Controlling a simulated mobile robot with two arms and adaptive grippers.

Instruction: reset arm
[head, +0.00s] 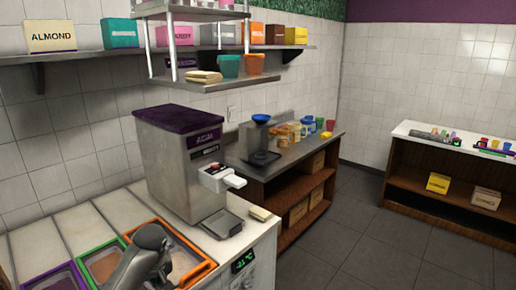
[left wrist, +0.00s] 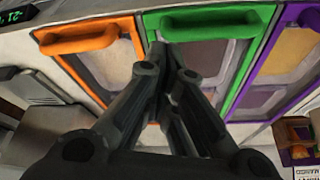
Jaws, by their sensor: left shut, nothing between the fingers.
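My left gripper (head: 148,248) is dark grey and hangs over the topping bins at the lower left of the head view. In the left wrist view its fingers (left wrist: 165,62) are together with nothing between them. They lie in front of the border between the orange-framed bin (left wrist: 78,40) and the green-framed bin (left wrist: 205,22). I cannot tell how high they are above the lids. My right gripper is in neither view.
A grey dispenser with a purple top (head: 180,117) stands just beyond the bins. A hanging shelf (head: 200,84) and a wall shelf with boxes (head: 75,56) are above. A steel side table (head: 262,172) stands behind. Open floor (head: 350,235) lies to the right.

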